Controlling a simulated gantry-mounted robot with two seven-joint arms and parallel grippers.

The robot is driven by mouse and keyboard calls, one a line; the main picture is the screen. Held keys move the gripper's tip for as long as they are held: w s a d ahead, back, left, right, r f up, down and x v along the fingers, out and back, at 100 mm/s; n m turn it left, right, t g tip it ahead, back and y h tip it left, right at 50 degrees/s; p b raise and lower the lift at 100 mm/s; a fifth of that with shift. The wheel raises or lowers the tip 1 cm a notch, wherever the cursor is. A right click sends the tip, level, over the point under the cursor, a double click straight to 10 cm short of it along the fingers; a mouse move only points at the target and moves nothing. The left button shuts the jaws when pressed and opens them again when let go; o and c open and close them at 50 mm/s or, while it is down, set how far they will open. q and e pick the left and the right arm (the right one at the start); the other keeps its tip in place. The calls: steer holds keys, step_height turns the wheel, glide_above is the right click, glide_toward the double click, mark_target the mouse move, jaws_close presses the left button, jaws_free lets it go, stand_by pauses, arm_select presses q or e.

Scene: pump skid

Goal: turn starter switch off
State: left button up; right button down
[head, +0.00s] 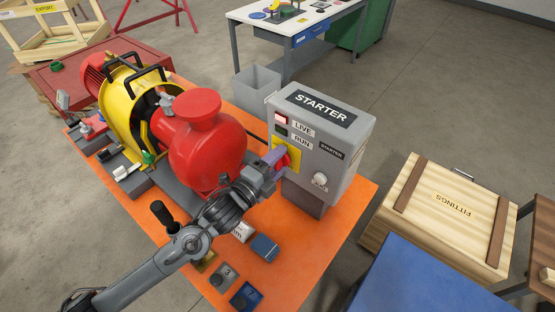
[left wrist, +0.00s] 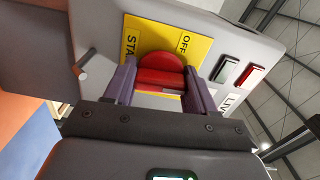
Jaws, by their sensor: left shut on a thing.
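The grey starter box (head: 345,150) stands upright on the orange base, with a STARTER label across its top. Its red rotary switch (head: 286,160) sits on a yellow plate at the box's left side. In the left wrist view the red switch (left wrist: 160,72) shows against the yellow plate (left wrist: 146,35), which reads OFF at one edge. My left gripper (head: 276,162) is shut on the red switch, with a purple finger (left wrist: 122,82) on each side of its grip bar. The fingers partly hide the switch in the head view. My right gripper is not in view.
A red LIVE lamp (head: 281,118) looks lit; the green RUN lamp (head: 281,132) looks dark. A pale knob (head: 320,180) protrudes lower on the box. The red pump (head: 205,140) stands close left of my gripper. A wooden FITTINGS crate (head: 445,215) is right.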

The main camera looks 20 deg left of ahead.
arm_select(q)
steer(key=n+p, duration=0.4)
steer(key=n, duration=0.1)
steer(key=shift+r+p, duration=0.25)
steer(key=shift+p, duration=0.1)
steer(key=n+p, duration=0.3)
steer(key=shift+n, duration=0.3)
steer(key=n+p, duration=0.3)
steer(key=n, duration=0.1)
steer(key=shift+f+n+p, duration=0.1)
steer(key=shift+n+p, duration=0.2)
steer(key=shift+p, duration=0.05)
steer(key=shift+f+n+p, duration=0.15)
steer(key=shift+n+p, duration=1.1)
steer(key=shift+n, duration=0.75)
steer(key=o, duration=1)
steer(key=shift+o, duration=0.2)
steer(key=shift+s, duration=0.1)
